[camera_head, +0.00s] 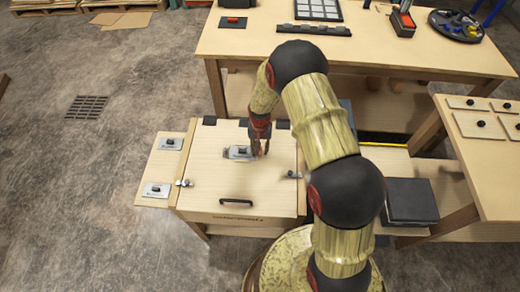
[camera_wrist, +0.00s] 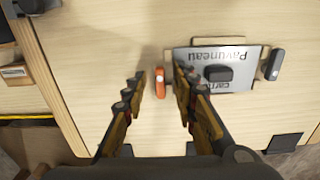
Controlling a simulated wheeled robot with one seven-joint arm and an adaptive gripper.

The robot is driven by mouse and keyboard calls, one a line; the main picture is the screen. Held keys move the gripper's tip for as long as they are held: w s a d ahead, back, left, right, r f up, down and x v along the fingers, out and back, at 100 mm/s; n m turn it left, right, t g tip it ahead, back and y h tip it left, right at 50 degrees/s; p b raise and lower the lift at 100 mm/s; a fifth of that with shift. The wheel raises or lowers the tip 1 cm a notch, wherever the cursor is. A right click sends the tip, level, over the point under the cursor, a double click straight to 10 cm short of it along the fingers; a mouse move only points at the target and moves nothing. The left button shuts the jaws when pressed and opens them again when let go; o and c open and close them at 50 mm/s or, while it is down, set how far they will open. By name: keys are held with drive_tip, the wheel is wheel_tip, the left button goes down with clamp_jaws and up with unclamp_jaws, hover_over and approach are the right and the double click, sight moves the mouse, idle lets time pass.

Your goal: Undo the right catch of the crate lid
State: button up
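The pale wooden crate lid (camera_head: 250,195) lies flat with a black handle (camera_head: 236,202) along its front. A small metal catch (camera_head: 184,183) sits at its left edge. The right catch (camera_head: 291,175) sits at its right edge, beside my arm; its state is too small to tell. A dark fitting (camera_wrist: 32,6) shows at the lid's edge in the wrist view. My gripper (camera_head: 260,148) is over the lid, left of and behind the right catch. In the wrist view its fingers (camera_wrist: 158,88) are apart, with an orange tab (camera_wrist: 160,82) seen between them; contact cannot be told.
A metal label plate with a black knob (camera_wrist: 218,74) lies on the lid beside my gripper, with a dark tab (camera_wrist: 274,63) past it. Workbenches stand behind (camera_head: 240,42) and at right (camera_head: 480,170). A dark box (camera_head: 411,200) sits right of my arm.

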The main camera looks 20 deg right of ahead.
sight(260, 152)
wheel_tip(260, 152, up, 12)
idle(0.6)
idle(0.5)
drive_tip(key=s+r+n+t, duration=0.2)
drive_tip(key=s+r, duration=1.2)
drive_tip(key=r, duration=0.2)
drive_tip(key=s+a+r+n+t, duration=0.1)
drive_tip(key=s+r+n+t, duration=0.1)
drive_tip(key=s+r, duration=1.2)
wheel_tip(260, 152, up, 3)
drive_tip(key=shift+s+a+r+n+t, duration=0.2)
drive_tip(key=shift+s+a+n+t, duration=0.1)
drive_tip(key=shift+t, duration=0.5)
